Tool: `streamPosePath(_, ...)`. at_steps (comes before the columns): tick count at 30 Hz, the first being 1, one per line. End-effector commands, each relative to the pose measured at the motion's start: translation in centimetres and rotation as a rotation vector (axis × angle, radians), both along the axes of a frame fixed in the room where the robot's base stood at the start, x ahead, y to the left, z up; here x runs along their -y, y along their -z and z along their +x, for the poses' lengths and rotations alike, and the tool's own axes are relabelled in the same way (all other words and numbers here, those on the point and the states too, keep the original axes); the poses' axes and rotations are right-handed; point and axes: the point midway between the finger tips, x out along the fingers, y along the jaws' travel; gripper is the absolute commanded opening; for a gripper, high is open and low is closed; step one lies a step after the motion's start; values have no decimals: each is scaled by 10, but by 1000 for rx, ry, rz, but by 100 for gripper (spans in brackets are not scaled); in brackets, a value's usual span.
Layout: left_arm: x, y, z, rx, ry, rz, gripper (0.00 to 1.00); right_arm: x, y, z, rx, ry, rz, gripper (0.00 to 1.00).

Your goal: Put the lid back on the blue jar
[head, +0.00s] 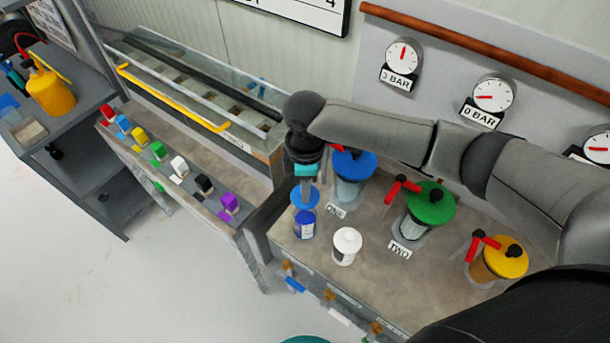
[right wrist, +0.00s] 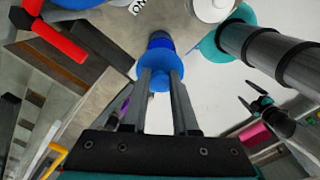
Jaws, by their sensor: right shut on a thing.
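The blue jar (head: 304,229) stands upright on the bench, at the left end of the pump row. My right gripper (head: 306,184) is shut on the blue lid (head: 304,198), directly over the jar's mouth. In the right wrist view the lid (right wrist: 155,72) is between the fingertips, and part of the jar (right wrist: 160,40) shows beyond it. The lid hides the jar's mouth; I cannot tell whether lid and jar touch. My left gripper (right wrist: 248,96) shows small in the right wrist view, its fingers apart, away from the jar.
A white jar (head: 346,246) stands close right of the blue jar. Pumps with blue (head: 354,163), green (head: 430,203) and yellow (head: 505,257) tops and red handles stand behind and right. Small valves (head: 295,284) line the bench front. Floor at lower left is clear.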

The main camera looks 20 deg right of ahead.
Motion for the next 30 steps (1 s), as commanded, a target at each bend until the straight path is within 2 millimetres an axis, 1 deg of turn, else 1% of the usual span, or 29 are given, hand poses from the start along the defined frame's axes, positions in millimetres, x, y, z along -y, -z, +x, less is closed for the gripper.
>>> streamPosePath(1,0,-9,0,0,0,0,100,-1,-1,-2,-4,-42,2,0)
streamPosePath(4,0,-13,0,-1,0,0,100,-1,4,-2,-2,-106,1,0)
streamPosePath(7,0,-14,0,-1,0,0,100,-1,7,-2,0,-139,2,0)
streamPosePath(11,0,-9,-1,-2,-1,0,100,-1,12,-2,-1,-149,1,0)
streamPosePath(17,0,4,-2,-4,-1,1,100,-1,22,-2,1,-148,1,0)
streamPosePath(28,-1,41,-2,-5,-1,1,100,-1,52,-2,0,-146,0,0)
streamPosePath(30,-1,43,-3,-6,-1,1,100,-1,57,-3,-2,-145,0,0)
